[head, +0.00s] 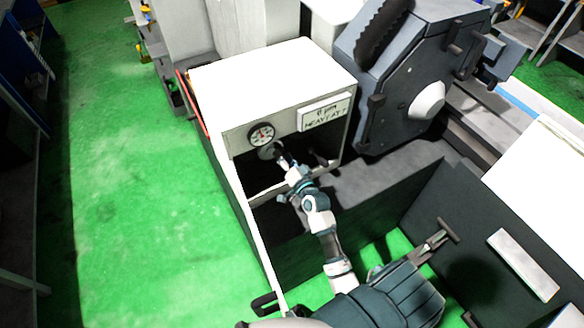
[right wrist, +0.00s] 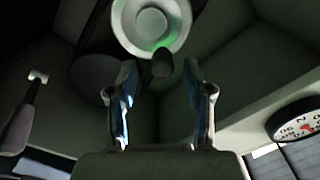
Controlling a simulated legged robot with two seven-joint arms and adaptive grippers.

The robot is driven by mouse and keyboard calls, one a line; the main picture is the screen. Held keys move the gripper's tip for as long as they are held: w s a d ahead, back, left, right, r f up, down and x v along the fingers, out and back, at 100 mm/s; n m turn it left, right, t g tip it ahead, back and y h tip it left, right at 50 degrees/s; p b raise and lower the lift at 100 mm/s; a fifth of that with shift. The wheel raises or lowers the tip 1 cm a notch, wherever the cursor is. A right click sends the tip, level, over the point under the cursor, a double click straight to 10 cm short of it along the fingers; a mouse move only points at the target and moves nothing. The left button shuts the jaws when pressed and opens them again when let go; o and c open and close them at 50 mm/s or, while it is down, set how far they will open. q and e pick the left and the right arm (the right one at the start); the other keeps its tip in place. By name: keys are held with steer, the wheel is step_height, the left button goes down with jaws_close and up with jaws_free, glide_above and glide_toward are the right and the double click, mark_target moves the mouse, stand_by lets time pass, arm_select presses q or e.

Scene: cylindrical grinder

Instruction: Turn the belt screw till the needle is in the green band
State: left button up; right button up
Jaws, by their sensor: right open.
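The round white gauge (head: 262,134) is on the front of a white cabinet, above its open bay. It also shows at the right edge of the right wrist view (right wrist: 304,122), with red on its face; I cannot read the needle against a green band. My right gripper (head: 281,150) reaches into the bay just below the gauge. In the right wrist view its two fingers (right wrist: 160,78) are apart, with nothing held. A small dark knob (right wrist: 162,62), possibly the belt screw, is ahead between the fingertips, in front of a pale round pulley (right wrist: 150,20). Contact cannot be told.
The white cabinet (head: 270,80) encloses the bay, with walls close around my right gripper. A label plate (head: 325,112) is right of the gauge. A lever (right wrist: 22,120) stands at the left of the right wrist view. Dark machine panels (head: 390,205) flank my arm.

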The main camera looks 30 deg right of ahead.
steer(key=s, duration=1)
steer(key=shift+a, duration=0.25)
stand_by(1.0)
